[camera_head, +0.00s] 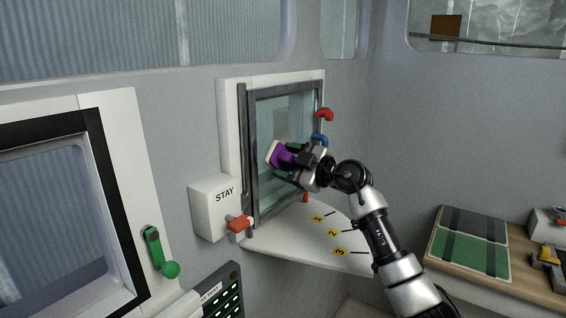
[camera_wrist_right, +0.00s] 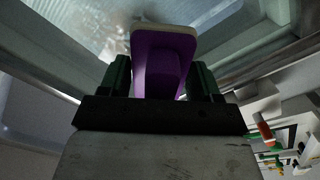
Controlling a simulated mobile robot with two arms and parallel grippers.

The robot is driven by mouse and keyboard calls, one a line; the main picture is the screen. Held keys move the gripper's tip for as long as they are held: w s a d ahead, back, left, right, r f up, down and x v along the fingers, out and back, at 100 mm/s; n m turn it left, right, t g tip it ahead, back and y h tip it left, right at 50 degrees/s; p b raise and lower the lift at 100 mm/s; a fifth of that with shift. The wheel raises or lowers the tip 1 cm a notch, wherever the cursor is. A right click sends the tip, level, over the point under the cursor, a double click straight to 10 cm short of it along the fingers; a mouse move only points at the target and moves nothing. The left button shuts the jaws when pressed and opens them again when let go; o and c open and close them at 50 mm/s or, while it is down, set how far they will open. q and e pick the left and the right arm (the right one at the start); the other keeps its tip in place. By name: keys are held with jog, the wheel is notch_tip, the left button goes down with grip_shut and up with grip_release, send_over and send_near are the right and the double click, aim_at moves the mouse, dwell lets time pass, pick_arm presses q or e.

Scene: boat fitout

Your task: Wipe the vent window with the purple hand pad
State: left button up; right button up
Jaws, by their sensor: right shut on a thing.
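The vent window (camera_head: 283,112) is a glass pane in a dark grey frame on the wall, in the middle of the head view. My right gripper (camera_head: 287,163) is shut on the purple hand pad (camera_head: 281,155), which has a pale face turned toward the window. The pad also shows between the fingers in the right wrist view (camera_wrist_right: 158,65), with glass beyond it. The pad overlaps the pane in the head view; I cannot tell whether it touches the glass. My left gripper is not in view.
A white box marked STAY (camera_head: 214,208) with a red lever (camera_head: 239,223) is left of the window. A white shelf (camera_head: 290,238) with numbered yellow marks lies below. Red knobs (camera_head: 325,115) sit on the frame's right. A bench with a green mat (camera_head: 468,250) is at right.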

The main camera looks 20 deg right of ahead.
aim_at(297, 141)
jog(key=shift+w+d, duration=0.5)
jog(key=shift+d, duration=0.2)
jog(key=shift+w+d+r+p, duration=0.3)
jog(key=shift+w+d+p, duration=0.35)
jog(key=shift+w+d, duration=0.3)
jog(key=shift+w+d+r+p, duration=0.3)
jog(key=shift+w+d+p, duration=0.35)
jog(key=shift+w+d, duration=0.3)
jog(key=shift+w+d+r+p, duration=0.3)
jog(key=shift+w+d+p, duration=0.35)
jog(key=shift+w+d, duration=0.3)
jog(key=s+a+p, duration=0.1)
jog(key=a+p, duration=0.1)
jog(key=p, duration=0.1)
jog(key=s+a+p, duration=0.2)
jog(key=p, duration=0.2)
jog(key=s+a+p, duration=0.1)
jog(key=a+p, duration=0.1)
jog(key=p, duration=0.2)
jog(key=shift+s+r, duration=0.1)
jog(key=shift+s, duration=0.25)
jog(key=shift+s+a+p, duration=0.2)
jog(key=shift+s+p, duration=0.05)
jog(key=shift+p, duration=0.1)
